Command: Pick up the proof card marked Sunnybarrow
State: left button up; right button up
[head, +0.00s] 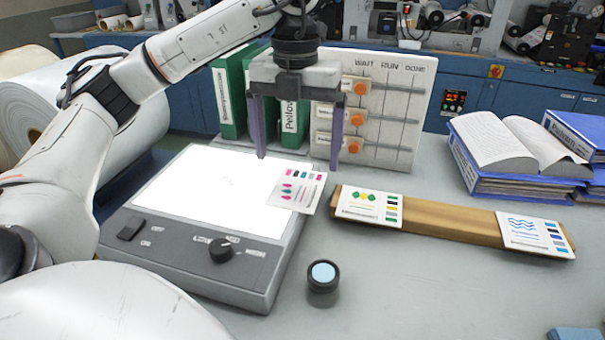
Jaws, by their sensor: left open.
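Three white proof cards show, and their printed names are too small to read, so I cannot tell which is marked Sunnybarrow. One card with pink and teal marks (297,187) lies at the right edge of the lit light box (200,268), partly past its edge. A card with green and yellow shapes (368,206) and a card with blue waves (535,236) rest on a wooden strip (450,219). My left gripper (298,163) points down, open and empty, its fingers apart above and just behind the pink-and-teal card. My right gripper is not in view.
A board with sliders and orange knobs (385,110) and green binders (229,95) stand behind my left gripper. A black round loupe-like pot (322,277) stands right of the light box. An open book (515,145) lies on blue binders at right. The front table is mostly clear.

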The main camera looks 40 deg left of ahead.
aim_at(298, 188)
pick_arm(q)
jog(key=shift+w+a+f, duration=0.1)
jog(key=shift+w+f, duration=0.05)
jog(key=shift+f, duration=1.4)
jog(key=shift+w+a+f, duration=0.1)
jog(key=shift+f, duration=1.4)
jog(key=shift+d, duration=0.1)
jog(key=c, duration=1.1)
